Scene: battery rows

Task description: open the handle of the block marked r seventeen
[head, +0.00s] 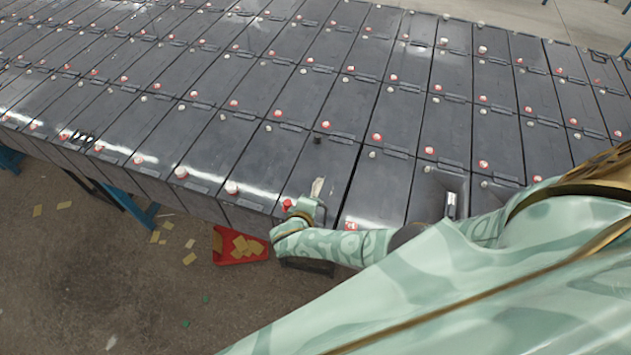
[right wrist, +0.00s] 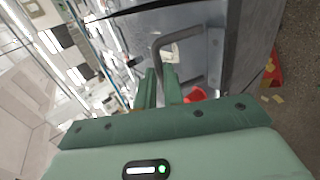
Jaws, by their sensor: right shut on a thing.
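The block (head: 308,175) under my right gripper is a dark grey battery block in the front row. I cannot read an r seventeen mark on it. Its handle (right wrist: 182,33), a grey bent bar, stands out from the block face in the right wrist view. My right gripper (head: 308,208) is at the block's front end, beside a red cap (head: 287,204). In the right wrist view its two green fingers (right wrist: 160,78) are close together at the near end of the handle and shut on it. The fingers hide the gripped part. My left gripper is not in view.
Several rows of similar dark blocks (head: 400,110) with red and white caps fill the table. A red dustpan-like tray (head: 226,257) with yellow scraps lies on the floor by the front edge. Blue table legs (head: 135,208) show at the left.

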